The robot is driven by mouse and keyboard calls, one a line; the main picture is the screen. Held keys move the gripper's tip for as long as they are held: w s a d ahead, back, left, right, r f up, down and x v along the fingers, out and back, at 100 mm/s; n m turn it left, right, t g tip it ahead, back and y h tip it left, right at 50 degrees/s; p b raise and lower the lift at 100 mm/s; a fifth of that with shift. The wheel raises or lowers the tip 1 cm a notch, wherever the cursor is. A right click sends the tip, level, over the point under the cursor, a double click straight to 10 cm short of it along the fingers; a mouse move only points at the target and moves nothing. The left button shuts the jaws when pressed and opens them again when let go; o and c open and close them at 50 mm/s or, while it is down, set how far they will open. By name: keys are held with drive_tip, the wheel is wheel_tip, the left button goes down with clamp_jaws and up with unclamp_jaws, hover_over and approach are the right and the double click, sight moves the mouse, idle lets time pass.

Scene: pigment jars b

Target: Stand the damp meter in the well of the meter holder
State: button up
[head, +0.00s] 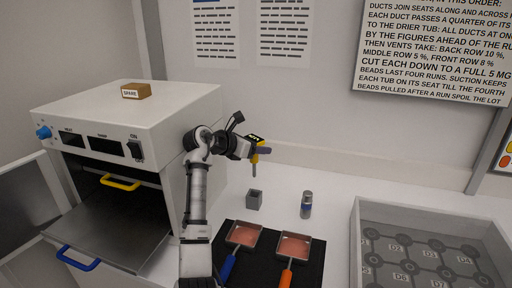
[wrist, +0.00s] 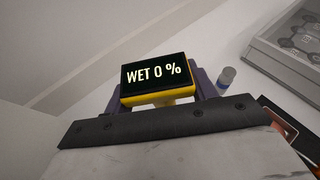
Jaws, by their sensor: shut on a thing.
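The damp meter (head: 255,140) is yellow with a black screen. My gripper (head: 259,150) is shut on it and holds it in the air, its thin yellow lower end pointing down. In the wrist view the meter's screen (wrist: 156,74) reads "WET 0 %", between the purple fingers of my gripper (wrist: 160,95). The meter holder (head: 255,200), a small grey square block with a dark well in its top, stands on the white counter below the meter, clear of it. The holder cannot be made out in the wrist view.
A grey-blue cylinder (head: 306,205) stands right of the holder; it also shows in the wrist view (wrist: 227,78). Two scoops with reddish contents (head: 294,246) lie on a black mat (head: 262,270) in front. A walled tray (head: 357,240) is at right, an open drier (head: 130,110) at left.

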sight(251, 162)
drive_tip(key=shift+f, duration=2.85)
wheel_tip(251, 162, down, 7)
drive_tip(key=shift+r, duration=0.2)
idle(2.2)
drive_tip(key=o, duration=1.1)
drive_tip(key=shift+c, duration=0.2)
